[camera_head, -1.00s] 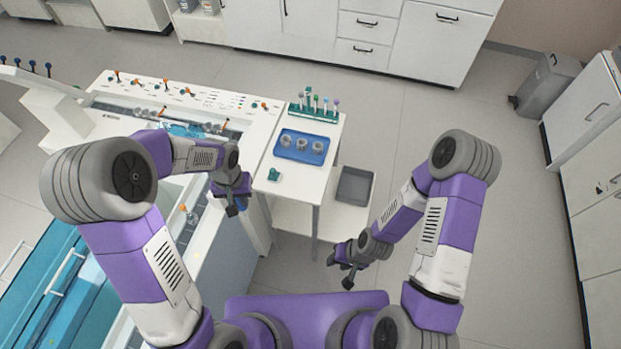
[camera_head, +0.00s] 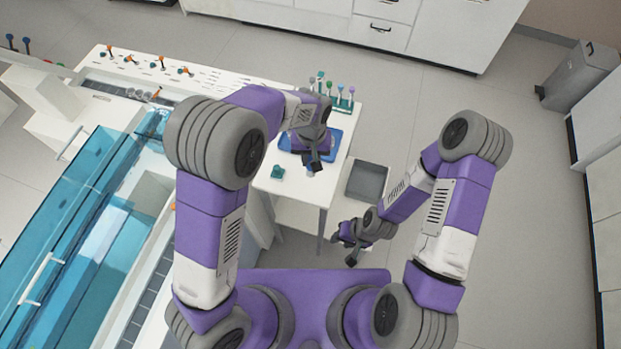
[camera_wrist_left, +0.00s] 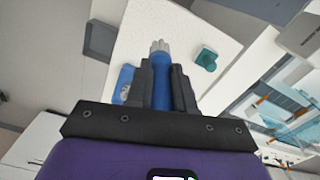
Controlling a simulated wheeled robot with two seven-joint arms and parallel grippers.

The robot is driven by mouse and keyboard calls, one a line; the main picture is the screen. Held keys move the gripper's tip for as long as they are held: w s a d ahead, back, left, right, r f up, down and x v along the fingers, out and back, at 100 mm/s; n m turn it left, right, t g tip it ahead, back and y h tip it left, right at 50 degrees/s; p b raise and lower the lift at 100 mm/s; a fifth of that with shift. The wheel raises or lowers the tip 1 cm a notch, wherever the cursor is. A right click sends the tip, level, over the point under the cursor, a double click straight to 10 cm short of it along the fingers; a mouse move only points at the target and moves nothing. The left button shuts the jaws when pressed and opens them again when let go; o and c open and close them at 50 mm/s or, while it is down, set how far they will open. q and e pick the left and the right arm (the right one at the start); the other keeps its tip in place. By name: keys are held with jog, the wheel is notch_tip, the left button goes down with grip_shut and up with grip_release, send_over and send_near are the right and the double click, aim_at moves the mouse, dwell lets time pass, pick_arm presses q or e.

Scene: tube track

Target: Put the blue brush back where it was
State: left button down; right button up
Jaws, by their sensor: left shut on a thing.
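In the head view the brush is mostly hidden by the gripper. A green rack (camera_head: 345,107) with several upright, coloured-top brushes stands at the table's back edge, partly hidden by my left arm. My right gripper (camera_head: 345,252) is open and empty, low in front of the table.
The blue tray (camera_head: 337,146) lies on the table, mostly covered by my left gripper. A small teal block (camera_head: 278,172) sits near the table's front left. A grey bin (camera_head: 368,181) stands right of the table, lower down. A glass-covered machine (camera_head: 85,215) fills the left.

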aim_at(311, 172)
pick_arm(q)
notch_tip(311, 172, down, 7)
jog(key=shift+f+b, duration=0.2)
jog(key=shift+b, duration=0.3)
jog(key=shift+f, duration=0.15)
jog(key=c, duration=1)
grip_release()
jog(key=shift+r, duration=0.25)
notch_tip(311, 172, up, 12)
jog(key=shift+f+p, duration=0.1)
jog(key=shift+p, duration=0.85)
